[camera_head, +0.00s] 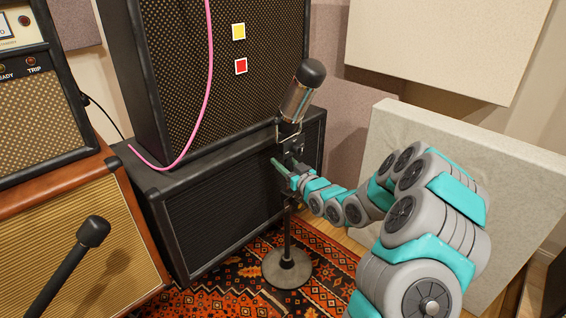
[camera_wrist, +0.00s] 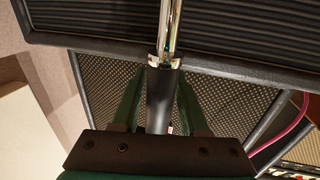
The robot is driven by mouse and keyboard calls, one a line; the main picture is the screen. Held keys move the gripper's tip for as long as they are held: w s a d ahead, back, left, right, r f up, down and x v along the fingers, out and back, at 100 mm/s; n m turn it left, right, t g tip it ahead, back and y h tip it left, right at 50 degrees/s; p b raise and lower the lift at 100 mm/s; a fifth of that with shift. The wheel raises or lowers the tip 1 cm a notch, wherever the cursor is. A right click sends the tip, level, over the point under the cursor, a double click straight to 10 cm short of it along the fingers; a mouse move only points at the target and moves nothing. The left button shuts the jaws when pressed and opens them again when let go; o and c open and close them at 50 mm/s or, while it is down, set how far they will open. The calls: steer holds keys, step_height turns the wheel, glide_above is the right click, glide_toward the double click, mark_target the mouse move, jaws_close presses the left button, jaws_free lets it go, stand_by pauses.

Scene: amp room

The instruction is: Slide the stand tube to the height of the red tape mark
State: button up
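The microphone stand has a round grey base (camera_head: 287,268) on the rug and a large microphone (camera_head: 300,95) on top, tilted. In the wrist view, its dark tube (camera_wrist: 160,100) meets a shiny chrome tube (camera_wrist: 171,25) at a collar (camera_wrist: 164,61). A red square of tape (camera_head: 241,66) is on the upper cabinet's grille, left of the microphone and a little higher than its middle. My gripper (camera_head: 283,170) is at the stand below the microphone. In the wrist view, its green fingers (camera_wrist: 156,95) lie on either side of the dark tube, with gaps showing.
A yellow square (camera_head: 239,32) is above the red one. The upper speaker cabinet (camera_head: 160,75) stands on a lower cabinet (camera_head: 225,185) behind the stand. A pink cable (camera_head: 208,70) hangs in front. Another microphone (camera_head: 93,232) is at front left. A pale panel (camera_head: 445,165) leans at right.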

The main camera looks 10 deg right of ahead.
mark_target(290, 169)
steer(key=shift+o, duration=1.1)
steer(key=shift+v, duration=3.9)
steer(key=s+d+m+g+h+p, duration=0.15)
steer(key=s+g+h, duration=0.75)
steer(key=s, duration=1)
steer(key=s+a+r+m+g, duration=0.1)
steer(key=s+r+g, duration=0.1)
steer(key=s, duration=0.8)
steer(key=s+a+r+m+g+y, duration=0.1)
steer(key=s+g, duration=0.3)
steer(key=s, duration=0.6)
steer(key=s+a+r+m+g+y, duration=0.1)
steer(key=s+r+g, duration=0.1)
steer(key=s, duration=0.8)
steer(key=shift+a+r+g+p, duration=0.15)
steer(key=shift+r+g+p, duration=0.25)
steer(key=shift+g, duration=0.3)
